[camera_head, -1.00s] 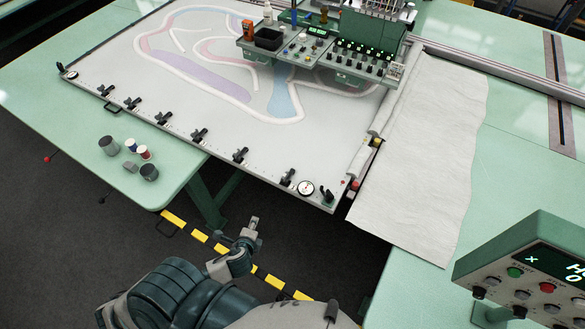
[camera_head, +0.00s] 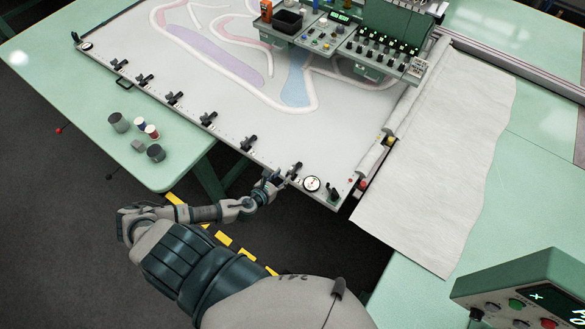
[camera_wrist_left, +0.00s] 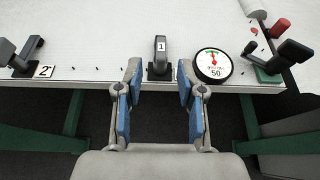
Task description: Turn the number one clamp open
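The number one clamp (camera_wrist_left: 160,58) is a dark clamp with a "1" label on the front edge of the white frame (camera_wrist_left: 110,50). In the head view the same clamp (camera_head: 294,170) is the rightmost of the front row, left of a round dial. My left gripper (camera_wrist_left: 158,72) is open, with its blue-padded fingers either side of the clamp and nothing held. In the head view my left gripper (camera_head: 274,181) is at the frame's front edge, close to the clamp. Contact cannot be told. My right gripper is not in view.
A round gauge (camera_wrist_left: 213,64) sits right of the clamp, and a dark corner lever (camera_wrist_left: 284,60) is farther right. The number two clamp (camera_wrist_left: 24,58) is at left. A control box (camera_head: 525,290) stands at lower right. Several spools and small pots (camera_head: 140,135) lie on the left table.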

